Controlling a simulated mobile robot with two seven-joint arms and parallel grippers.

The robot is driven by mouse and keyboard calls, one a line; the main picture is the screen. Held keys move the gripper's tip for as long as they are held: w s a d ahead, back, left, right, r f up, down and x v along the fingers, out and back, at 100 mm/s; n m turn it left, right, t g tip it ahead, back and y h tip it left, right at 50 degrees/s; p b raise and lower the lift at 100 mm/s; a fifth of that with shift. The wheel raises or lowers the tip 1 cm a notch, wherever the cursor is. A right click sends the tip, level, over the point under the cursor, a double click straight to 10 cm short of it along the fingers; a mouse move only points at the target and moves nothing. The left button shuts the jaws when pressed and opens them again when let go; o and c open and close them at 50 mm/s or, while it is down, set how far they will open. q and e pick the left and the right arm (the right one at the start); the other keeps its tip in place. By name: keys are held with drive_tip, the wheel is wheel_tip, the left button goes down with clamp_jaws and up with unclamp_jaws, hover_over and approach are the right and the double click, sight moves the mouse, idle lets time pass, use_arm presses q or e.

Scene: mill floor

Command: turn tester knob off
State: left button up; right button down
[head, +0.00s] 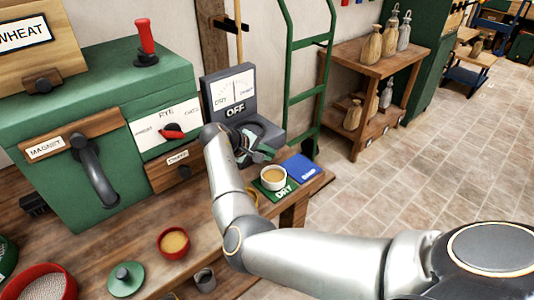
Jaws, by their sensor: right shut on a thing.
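The tester (228,84) is a dark grey box with a white needle gauge and a plate that reads OFF. It stands at the right end of the workbench (320,183). My right gripper (262,153) is at the tester's lower front, below the OFF plate, shut on what appears to be the tester knob. The gripper and wrist hide most of the knob, so its pointer cannot be read. My left gripper is not in view.
A green DRY mat (284,192) holds a cup (273,178) close below my right gripper, beside a blue DAMP mat (304,168). A green machine (60,190) with a red-pointer dial stands left. A red bowl (173,242) sits nearer me. Open tiled floor lies right.

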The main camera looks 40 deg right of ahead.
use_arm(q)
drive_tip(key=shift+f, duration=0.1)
use_arm(e)
drive_tip(key=shift+f, duration=0.1)
drive_tip(key=shift+f+h+b, duration=0.25)
drive_tip(key=shift+h+b, duration=0.25)
drive_tip(key=shift+b, duration=0.1)
drive_tip(key=shift+h+b, duration=0.6)
drive_tip(key=shift+b, duration=0.15)
drive_tip(key=shift+a, duration=0.1)
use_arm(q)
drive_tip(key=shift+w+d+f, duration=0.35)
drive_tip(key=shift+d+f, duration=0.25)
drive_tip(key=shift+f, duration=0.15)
use_arm(e)
drive_tip(key=shift+r+h, duration=0.1)
drive_tip(key=shift+h, duration=0.3)
drive_tip(key=c, duration=0.8)
unclamp_jaws()
drive_tip(key=shift+c, duration=0.2)
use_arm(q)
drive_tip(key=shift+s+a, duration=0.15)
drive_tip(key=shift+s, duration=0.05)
use_arm(e)
drive_tip(key=shift+r, duration=0.15)
